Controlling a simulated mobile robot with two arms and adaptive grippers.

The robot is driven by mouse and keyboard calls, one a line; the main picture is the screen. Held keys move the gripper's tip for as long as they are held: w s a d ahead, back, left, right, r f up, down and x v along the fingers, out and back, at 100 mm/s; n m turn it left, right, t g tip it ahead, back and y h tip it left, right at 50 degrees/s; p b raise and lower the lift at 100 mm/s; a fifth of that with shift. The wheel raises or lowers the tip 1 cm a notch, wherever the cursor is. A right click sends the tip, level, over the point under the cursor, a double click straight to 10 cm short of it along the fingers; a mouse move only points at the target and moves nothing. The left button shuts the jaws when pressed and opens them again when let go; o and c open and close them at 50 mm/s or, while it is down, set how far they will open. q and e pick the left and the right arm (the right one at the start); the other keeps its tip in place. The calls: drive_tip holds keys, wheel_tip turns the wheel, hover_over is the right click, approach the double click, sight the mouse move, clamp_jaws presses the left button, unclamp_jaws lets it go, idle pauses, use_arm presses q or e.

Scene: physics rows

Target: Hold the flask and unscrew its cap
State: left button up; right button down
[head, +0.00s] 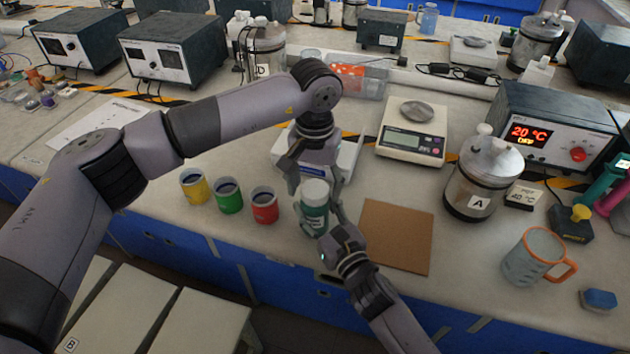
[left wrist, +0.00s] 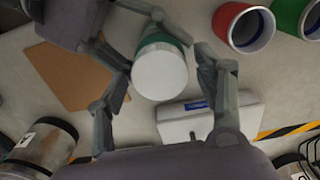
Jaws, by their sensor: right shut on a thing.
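The flask (head: 314,218) is green with a white cap (head: 315,190) and stands upright near the front edge of the bench. My right gripper (head: 322,222) is shut on the flask's body from the front right. My left gripper (head: 311,182) points down over the flask with its fingers spread on both sides of the cap. In the left wrist view the white cap (left wrist: 160,74) lies between the left fingers, with a visible gap to the right finger; contact on the left side is hard to tell. The flask's lower part is partly hidden by the right gripper.
Yellow (head: 194,187), green (head: 229,196) and red (head: 265,205) cups stand left of the flask. A brown board (head: 395,238) lies to the right. A white device (head: 345,158) is close behind. A scale (head: 412,133) and steel jar (head: 482,178) stand farther right.

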use_arm(q)
drive_tip(key=c, duration=1.2)
drive_tip(key=n, duration=0.5)
drive_tip(key=shift+n, duration=0.4)
drive_tip(key=n, duration=0.3)
drive_tip(key=shift+n, duration=0.4)
drive_tip(key=n, duration=0.7)
drive_tip(key=shift+n, duration=0.4)
drive_tip(key=n, duration=0.7)
drive_tip(key=shift+n, duration=0.4)
drive_tip(key=n, duration=0.9)
drive_tip(key=shift+n, duration=0.3)
drive_tip(key=n, duration=0.4)
drive_tip(key=shift+r, duration=0.1)
drive_tip(key=n, duration=0.4)
